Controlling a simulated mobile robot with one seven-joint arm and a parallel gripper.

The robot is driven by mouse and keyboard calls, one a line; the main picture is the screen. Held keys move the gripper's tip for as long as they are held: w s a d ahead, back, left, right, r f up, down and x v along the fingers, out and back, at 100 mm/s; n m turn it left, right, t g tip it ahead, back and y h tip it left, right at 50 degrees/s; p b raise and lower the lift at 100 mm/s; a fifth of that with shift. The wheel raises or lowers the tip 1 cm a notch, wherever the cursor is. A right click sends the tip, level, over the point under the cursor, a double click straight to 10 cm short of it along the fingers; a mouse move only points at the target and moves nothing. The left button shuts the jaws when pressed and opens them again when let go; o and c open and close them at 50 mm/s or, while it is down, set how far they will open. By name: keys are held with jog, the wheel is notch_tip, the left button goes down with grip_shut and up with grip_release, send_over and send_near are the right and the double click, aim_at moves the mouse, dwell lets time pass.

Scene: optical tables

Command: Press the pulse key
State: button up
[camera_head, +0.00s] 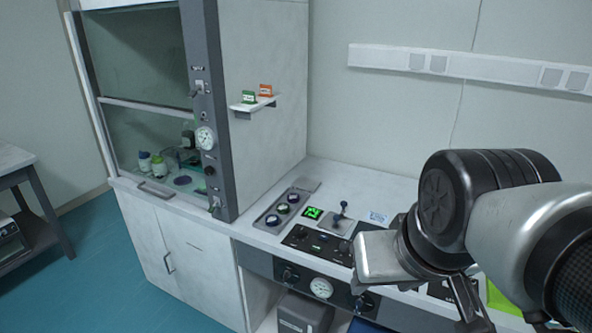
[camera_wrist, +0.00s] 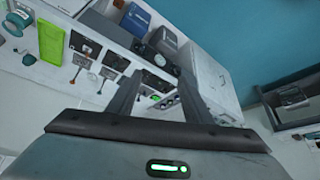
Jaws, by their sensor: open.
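No label that I can read marks the pulse key, so I cannot tell which control it is. A black control panel (camera_head: 318,243) with small keys lies on the white bench, partly behind my arm. Beside it are a lit green display (camera_head: 312,212), a grey strip with several round dials (camera_head: 282,208) and a small lever on a plate (camera_head: 341,215). My gripper (camera_wrist: 164,75) shows in the wrist view with its two dark fingers spread and nothing between them. The bench controls lie beyond the fingertips, tilted in that view, and no contact shows.
A fume hood (camera_head: 222,150) stands left of the panel, with bottles inside. Its side shelf (camera_head: 252,104) holds a green and an orange box. Below the bench front are a gauge (camera_head: 321,288) and knobs. A green tray (camera_wrist: 51,42) lies on the bench.

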grip_shut()
dwell(1.5)
